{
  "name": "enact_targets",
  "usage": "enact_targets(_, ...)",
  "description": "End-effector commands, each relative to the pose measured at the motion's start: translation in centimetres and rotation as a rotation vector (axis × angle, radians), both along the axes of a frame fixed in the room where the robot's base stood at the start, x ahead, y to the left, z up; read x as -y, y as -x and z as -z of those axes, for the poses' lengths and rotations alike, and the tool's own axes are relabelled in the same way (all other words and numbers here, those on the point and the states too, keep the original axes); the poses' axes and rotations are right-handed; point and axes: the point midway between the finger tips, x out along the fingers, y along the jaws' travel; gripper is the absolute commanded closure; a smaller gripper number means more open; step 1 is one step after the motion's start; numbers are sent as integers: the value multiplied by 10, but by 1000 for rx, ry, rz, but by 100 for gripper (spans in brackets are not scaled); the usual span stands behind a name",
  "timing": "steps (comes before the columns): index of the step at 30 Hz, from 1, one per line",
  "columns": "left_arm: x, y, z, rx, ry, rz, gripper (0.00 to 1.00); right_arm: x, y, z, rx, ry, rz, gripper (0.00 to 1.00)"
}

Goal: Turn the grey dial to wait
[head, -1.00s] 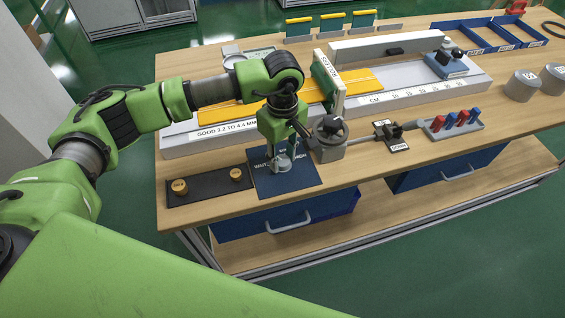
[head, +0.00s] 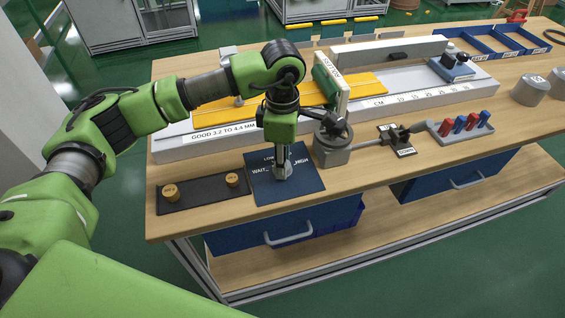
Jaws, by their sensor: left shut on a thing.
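The grey dial (head: 283,176) sits on a dark blue plate (head: 262,189) near the front edge of the bench. The plate carries white lettering, with "WAIT" on the left, "HIGH" on the right and a partly hidden word at the top. My left gripper (head: 281,170) points down over the dial and is shut on it. The gripper covers much of the dial, so where its pointer stands cannot be told. My right gripper is not in view.
Left of the plate a black tray (head: 203,199) holds two brass knobs. Right of it stands a grey fixture with a dark handwheel (head: 332,126) and a lever. Behind is a long white rail with a yellow strip (head: 367,84). A blue drawer (head: 240,238) hangs below.

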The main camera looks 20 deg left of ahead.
Motion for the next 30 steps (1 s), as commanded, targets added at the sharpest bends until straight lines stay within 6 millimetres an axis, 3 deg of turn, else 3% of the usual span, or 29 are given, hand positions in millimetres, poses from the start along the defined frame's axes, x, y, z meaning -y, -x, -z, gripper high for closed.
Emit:
enact_targets(17,0,-1,-2,3,0,-37,92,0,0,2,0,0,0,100)
enact_targets(18,0,-1,-2,3,0,-37,65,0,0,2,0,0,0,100)
enact_targets(20,0,-1,-1,3,0,-36,54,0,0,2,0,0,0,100)
enact_targets(30,0,-1,-2,1,1,-34,54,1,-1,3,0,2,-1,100)
